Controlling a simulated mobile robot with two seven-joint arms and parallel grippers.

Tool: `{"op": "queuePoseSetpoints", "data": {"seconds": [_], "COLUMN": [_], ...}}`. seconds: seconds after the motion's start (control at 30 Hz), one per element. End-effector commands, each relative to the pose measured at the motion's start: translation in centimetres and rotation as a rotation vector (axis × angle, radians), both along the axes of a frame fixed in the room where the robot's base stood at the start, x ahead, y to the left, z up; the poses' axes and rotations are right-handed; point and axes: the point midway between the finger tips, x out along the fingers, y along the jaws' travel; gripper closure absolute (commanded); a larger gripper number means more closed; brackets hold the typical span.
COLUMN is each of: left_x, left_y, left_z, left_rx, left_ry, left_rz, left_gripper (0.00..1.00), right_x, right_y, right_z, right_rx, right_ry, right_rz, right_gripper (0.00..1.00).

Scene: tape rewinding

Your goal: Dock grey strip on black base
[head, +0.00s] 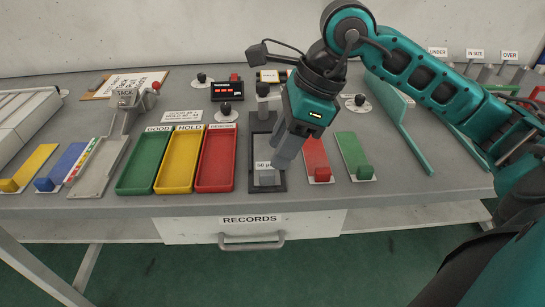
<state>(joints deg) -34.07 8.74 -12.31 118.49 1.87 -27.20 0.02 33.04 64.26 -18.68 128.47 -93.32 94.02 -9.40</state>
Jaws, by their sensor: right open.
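A black base (253,183) lies flat on the table, right of the red tray. A grey strip (261,142) lies within its outline, with a white "50" label and a light grey block (268,178) at its near end. I cannot tell how well the strip is seated. My right gripper (281,161) comes down from the upper right, open, with its fingertips just above and beside the label and the block. The gripper and its wrist hide part of the strip and the base's right side. My left gripper is not in view.
Green, yellow and red trays (215,188) labelled GOOD, HOLD and REWORK stand to the left. A red strip (316,155) and a green strip (352,152) lie close on the right. A black knob (225,107) stands behind. A RECORDS drawer (250,229) is below the table edge.

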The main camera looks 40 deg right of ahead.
Motion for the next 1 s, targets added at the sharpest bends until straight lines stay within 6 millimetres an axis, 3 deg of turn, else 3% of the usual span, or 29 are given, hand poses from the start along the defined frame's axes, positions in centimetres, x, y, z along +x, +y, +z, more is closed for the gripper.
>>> {"op": "queuePoseSetpoints", "data": {"seconds": [0.1,0.33,1.0], "left_x": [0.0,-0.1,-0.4], "left_y": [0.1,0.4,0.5], "left_z": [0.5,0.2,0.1], "left_rx": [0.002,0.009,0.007], "left_ry": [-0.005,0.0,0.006], "left_rz": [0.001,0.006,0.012], "left_gripper": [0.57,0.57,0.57], "right_x": [-0.5,-1.2,-1.4], "right_y": [-0.9,-2.0,-2.2], "right_z": [2.7,5.7,6.3], "right_rx": [-0.003,-0.001,0.0], "right_ry": [-0.005,-0.002,0.001], "right_rz": [-0.002,-0.001,0.0], "right_gripper": [0.58,0.58,0.58]}}
